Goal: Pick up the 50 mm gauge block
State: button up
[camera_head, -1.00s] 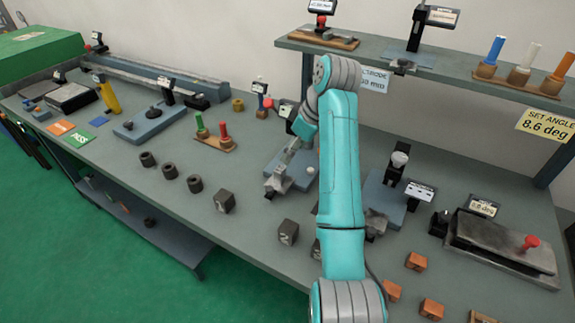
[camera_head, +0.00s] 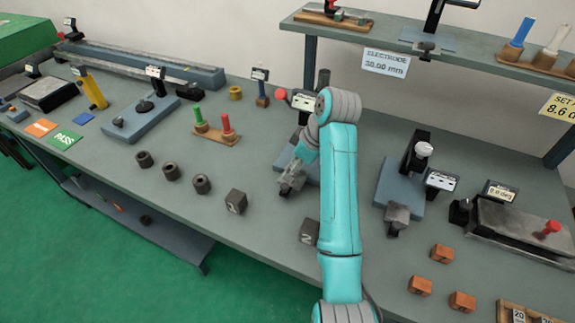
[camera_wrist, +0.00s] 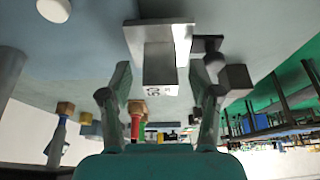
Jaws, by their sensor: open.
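A light grey block (camera_wrist: 160,76) with a dark marking that looks like 50 shows in the wrist view, against a wider silver piece (camera_wrist: 158,35). I cannot tell whether it is held by that piece or only touches it. My gripper (camera_wrist: 160,84) is open, with one finger on each side of the block and a visible gap at both sides. In the head view, a silver piece (camera_head: 291,177) on a blue base sits just beyond my wrist. My own arm hides part of this area.
A dark cube (camera_head: 236,202) and a second cube (camera_head: 309,232) stand nearby. A peg stand (camera_head: 215,136) with green and red pegs is to the left. A blue fixture (camera_head: 385,180) stands to the right. A shelf (camera_head: 380,40) hangs behind.

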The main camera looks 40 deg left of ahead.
jog(key=shift+a+f, duration=0.1)
jog(key=shift+f, duration=0.05)
grip_shut()
